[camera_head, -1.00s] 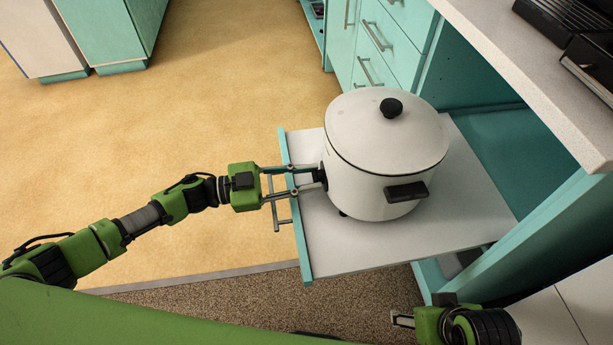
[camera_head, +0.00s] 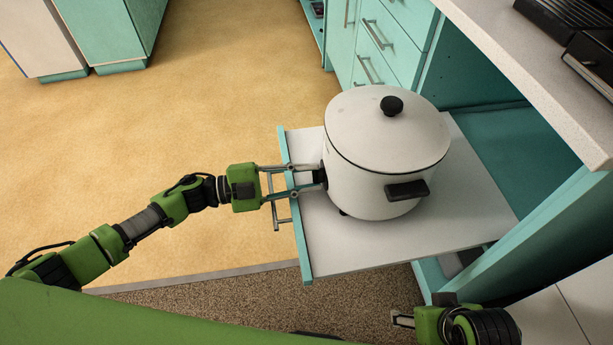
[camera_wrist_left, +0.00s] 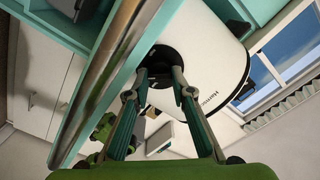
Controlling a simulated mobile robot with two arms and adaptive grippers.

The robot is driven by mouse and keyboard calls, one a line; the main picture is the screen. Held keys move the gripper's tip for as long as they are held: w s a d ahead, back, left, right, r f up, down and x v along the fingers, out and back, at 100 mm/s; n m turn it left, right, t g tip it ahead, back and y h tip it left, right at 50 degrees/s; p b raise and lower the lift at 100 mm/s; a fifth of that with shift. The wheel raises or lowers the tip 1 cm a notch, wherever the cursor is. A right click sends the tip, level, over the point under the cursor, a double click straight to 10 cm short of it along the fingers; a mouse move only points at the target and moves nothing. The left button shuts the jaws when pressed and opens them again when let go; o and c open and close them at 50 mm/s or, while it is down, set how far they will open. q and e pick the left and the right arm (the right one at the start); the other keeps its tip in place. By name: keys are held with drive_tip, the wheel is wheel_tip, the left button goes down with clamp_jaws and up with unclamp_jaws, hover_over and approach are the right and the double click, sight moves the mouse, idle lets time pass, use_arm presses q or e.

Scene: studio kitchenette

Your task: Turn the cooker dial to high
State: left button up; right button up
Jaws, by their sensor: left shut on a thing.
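The cooker (camera_head: 372,185) is a white pot with a lid and black knob (camera_head: 391,106), upright on a pulled-out shelf (camera_head: 450,225). A black side handle (camera_head: 406,191) faces the front right. My left gripper (camera_head: 318,178) reaches in from the left over the shelf's edge and is shut on the black dial on the cooker's left side. The left wrist view shows its fingertips (camera_wrist_left: 160,75) on the round black dial (camera_wrist_left: 162,62) of the white cooker (camera_wrist_left: 212,50). The dial's markings cannot be read. My right gripper (camera_head: 402,320) shows small at the bottom right, away from the cooker.
The shelf's raised turquoise front edge (camera_head: 295,205) lies just under my left gripper. A pale countertop (camera_head: 560,90) overhangs at the right, with a dark appliance (camera_head: 590,62) on it. Turquoise drawers (camera_head: 385,45) stand behind. The yellow floor (camera_head: 210,95) at left is clear.

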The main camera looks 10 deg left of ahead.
use_arm(q)
drive_tip(key=shift+m, duration=0.3)
drive_tip(key=o, duration=1.1)
drive_tip(key=v, duration=1.2)
